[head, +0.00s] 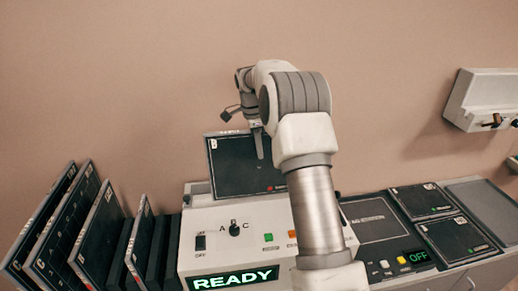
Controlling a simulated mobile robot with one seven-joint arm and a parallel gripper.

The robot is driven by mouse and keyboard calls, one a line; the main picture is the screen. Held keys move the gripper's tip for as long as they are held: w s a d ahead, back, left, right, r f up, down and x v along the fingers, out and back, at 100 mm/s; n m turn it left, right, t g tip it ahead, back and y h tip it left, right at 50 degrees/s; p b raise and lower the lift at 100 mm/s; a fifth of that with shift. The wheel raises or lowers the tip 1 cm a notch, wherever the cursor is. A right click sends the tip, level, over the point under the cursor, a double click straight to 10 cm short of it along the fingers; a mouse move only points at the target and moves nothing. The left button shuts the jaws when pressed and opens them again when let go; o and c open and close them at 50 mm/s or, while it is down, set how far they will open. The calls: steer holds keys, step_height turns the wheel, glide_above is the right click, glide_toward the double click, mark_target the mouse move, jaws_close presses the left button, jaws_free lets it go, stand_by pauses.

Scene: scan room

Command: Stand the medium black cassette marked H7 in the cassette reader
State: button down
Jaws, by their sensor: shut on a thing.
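A black cassette (232,172) stands upright behind the front panel of the console with the lit READY sign, the cassette reader (212,222). Its upper part shows, with a small white mark at the top left and a red spot at the lower right; the marking is too small to read. My gripper (257,140) is shut on the cassette's top edge, right of its middle. One finger shows in front of its face. The cassette's lower edge is hidden behind the console, so I cannot tell how deep it sits.
Several black cassettes lean in a rack (168,250) at the left. At the right, a second unit with an OFF display (418,257) holds flat cassettes (455,238). A white wall box (487,98) hangs at the upper right. My arm covers the reader's right part.

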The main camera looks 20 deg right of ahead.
steer(key=shift+f+b, duration=3.35)
steer(key=shift+f, duration=2.25)
steer(key=c, duration=0.7)
jaws_free()
steer(key=shift+c, duration=0.2)
steer(key=shift+s+f, duration=0.1)
steer(key=shift+f, duration=0.1)
steer(key=r, duration=0.5)
steer(key=a+r, duration=0.1)
steer(key=r, duration=0.5)
steer(key=a+r+p, duration=0.1)
steer(key=r, duration=0.5)
steer(key=shift+w+r, duration=0.25)
step_height(320, 180, up, 6)
steer(key=p, duration=0.7)
glide_above(259, 177)
steer(key=w+a, duration=0.1)
steer(key=a, duration=0.1)
steer(key=shift+d, duration=0.1)
